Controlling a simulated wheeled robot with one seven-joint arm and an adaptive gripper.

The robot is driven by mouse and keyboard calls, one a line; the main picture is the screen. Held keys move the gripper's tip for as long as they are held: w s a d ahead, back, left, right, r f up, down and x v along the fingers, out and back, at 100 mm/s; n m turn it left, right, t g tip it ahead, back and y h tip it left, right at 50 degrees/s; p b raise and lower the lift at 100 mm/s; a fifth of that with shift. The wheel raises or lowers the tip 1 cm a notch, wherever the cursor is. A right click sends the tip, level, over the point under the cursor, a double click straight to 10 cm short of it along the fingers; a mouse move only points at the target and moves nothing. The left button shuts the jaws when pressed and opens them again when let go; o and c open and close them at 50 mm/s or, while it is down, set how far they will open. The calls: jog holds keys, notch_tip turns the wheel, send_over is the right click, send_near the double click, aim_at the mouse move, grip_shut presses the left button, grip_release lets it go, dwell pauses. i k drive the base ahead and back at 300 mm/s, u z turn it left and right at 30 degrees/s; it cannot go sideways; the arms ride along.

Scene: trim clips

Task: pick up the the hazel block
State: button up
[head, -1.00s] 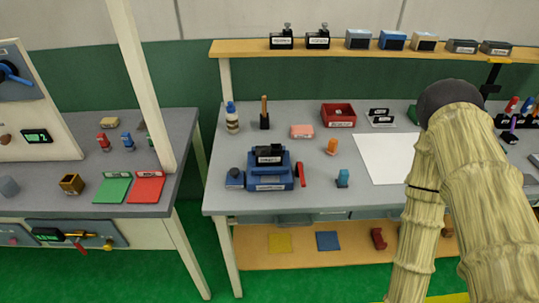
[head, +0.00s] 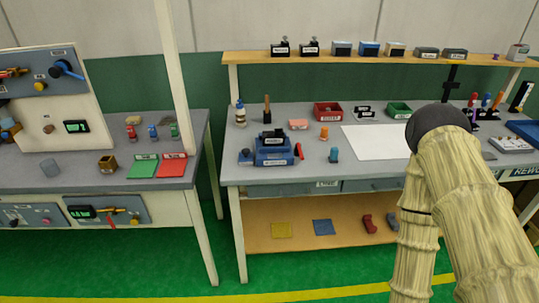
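No block is labelled hazel, and I cannot tell for sure which thing is the hazel block. A small tan block (head: 133,120) lies at the back of the left bench. A brown, box-like piece (head: 107,163) with a dark top stands nearer its front. Both are far from my arm, and nothing holds them. My arm fills the lower right of the head view and hides part of the right bench. My gripper is not in view.
Green (head: 144,167) and red (head: 172,166) mats lie on the left bench (head: 60,180). The right bench (head: 255,111) holds a blue fixture (head: 272,153), a red bin (head: 328,112) and a white sheet (head: 372,139). Green floor (head: 150,265) is clear in front.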

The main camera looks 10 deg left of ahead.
aim_at(276, 137)
jog(key=k, duration=0.15)
jog(key=u, duration=1.1)
jog(key=i, duration=1.3)
jog(key=z, duration=0.55)
